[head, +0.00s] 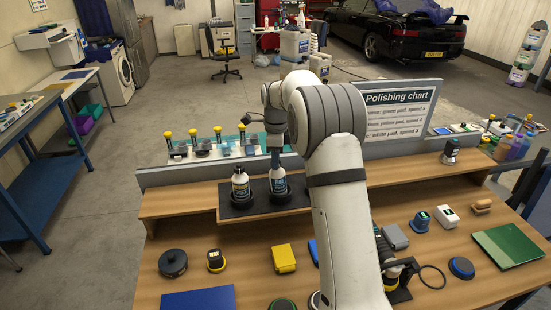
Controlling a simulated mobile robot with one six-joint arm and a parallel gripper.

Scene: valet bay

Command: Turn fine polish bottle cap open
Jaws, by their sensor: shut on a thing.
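The left bottle (240,187) stands apart from the gripper, with a dark cap on top. The labels are too small to read, so I cannot tell by print which is the fine polish. Whether the gripped cap is loose cannot be seen.
A low grey panel and a "Polishing chart" board (397,110) stand behind the shelf. My arm covers the middle of the bench. A yellow block (284,258), black round pad (173,263) and green book (506,246) lie on the lower bench. Yellow-topped tools (201,144) stand behind.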

